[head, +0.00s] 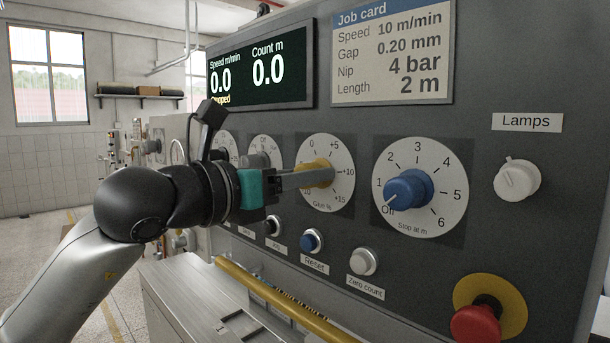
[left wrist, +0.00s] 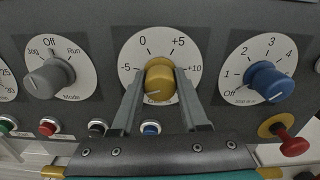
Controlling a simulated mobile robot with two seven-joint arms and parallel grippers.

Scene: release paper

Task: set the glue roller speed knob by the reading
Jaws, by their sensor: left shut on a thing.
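My left gripper (head: 312,177) reaches in from the left and is shut on the yellow knob (head: 325,166) of the dial marked "Glue %". In the left wrist view its two fingers lie on either side of the yellow knob (left wrist: 159,84). The dial face (left wrist: 186,45) around it reads -5, 0, +5 and +10; a light mark on the knob's front seems to face lower left. The display (head: 262,75) reads speed 0.0, count 0.0 and "Stopped". The job card (head: 392,52) reads speed 10 m/min, gap 0.20 mm, nip 4 bar, length 2 m. My right gripper is out of view.
A blue "Stop at m" knob (head: 408,189) near Off sits right of the yellow one, a grey Mode knob (left wrist: 49,77) left. Push buttons, including a blue Reset (head: 311,241), run below. A red emergency button (head: 476,323) and white Lamps knob (head: 517,180) are at right.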

